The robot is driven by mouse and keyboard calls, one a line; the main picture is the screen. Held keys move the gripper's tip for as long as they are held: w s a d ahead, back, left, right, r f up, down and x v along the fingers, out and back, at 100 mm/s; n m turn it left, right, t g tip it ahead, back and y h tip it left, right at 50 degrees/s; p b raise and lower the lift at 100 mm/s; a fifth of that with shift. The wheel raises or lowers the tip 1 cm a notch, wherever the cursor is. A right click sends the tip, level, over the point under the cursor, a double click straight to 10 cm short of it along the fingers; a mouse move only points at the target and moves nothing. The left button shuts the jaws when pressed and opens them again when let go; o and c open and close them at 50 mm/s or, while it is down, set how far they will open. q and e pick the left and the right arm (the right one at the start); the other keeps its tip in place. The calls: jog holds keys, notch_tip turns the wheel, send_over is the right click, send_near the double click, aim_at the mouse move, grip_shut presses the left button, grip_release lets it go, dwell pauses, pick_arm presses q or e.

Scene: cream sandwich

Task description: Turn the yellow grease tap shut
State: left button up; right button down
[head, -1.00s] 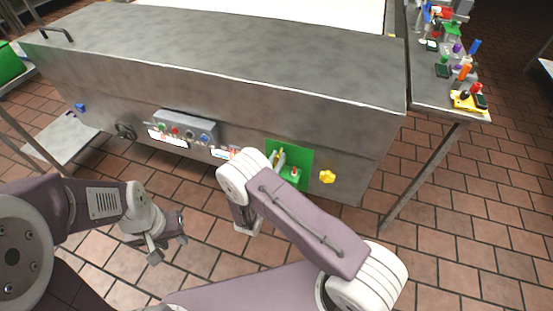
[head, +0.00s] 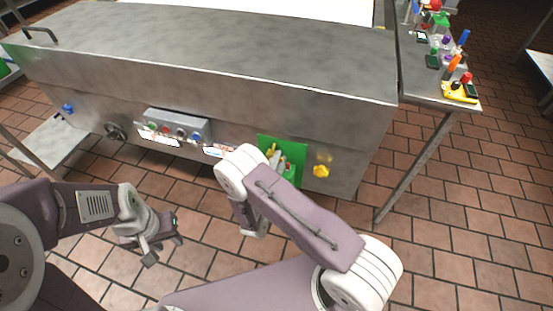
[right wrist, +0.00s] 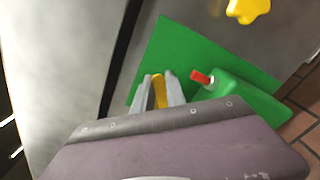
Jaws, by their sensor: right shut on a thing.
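The yellow tap handle (right wrist: 159,92) stands in front of a green panel (right wrist: 178,45) on the front of the steel machine. It also shows in the head view (head: 271,150), partly hidden by my right gripper (head: 279,161). In the right wrist view the two grey fingers of my right gripper (right wrist: 160,88) are shut on the handle, one on each side. The tap's body is hidden. My left gripper (head: 166,242) hangs low at the left, its fingers apart and empty, clear of the machine.
A yellow star-shaped knob (head: 321,171) sits right of the panel. A green box with a red-tipped pin (right wrist: 201,77) is beside my right fingers. A control box (head: 178,126) is further left on the machine. A side table (head: 425,95) with several small items stands at the right.

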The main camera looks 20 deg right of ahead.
jog(key=m, duration=0.1)
jog(key=f+m, duration=0.1)
jog(key=m+b, duration=0.1)
jog(key=shift+s+d+f+m, duration=0.2)
jog(key=shift+d+m, duration=0.05)
jog(key=shift+m, duration=0.05)
jog(key=shift+d+f+m+b, duration=0.1)
jog(key=shift+f+m+b, duration=0.2)
jog(key=shift+m, duration=0.6)
jog(key=shift+f+m+b, duration=0.1)
jog(key=shift+f+m, duration=0.25)
jog(key=shift+m, duration=0.55)
jog(key=c, duration=1.4)
grip_release()
jog(key=shift+o, duration=0.2)
jog(key=p+v, duration=0.1)
jog(key=v, duration=0.8)
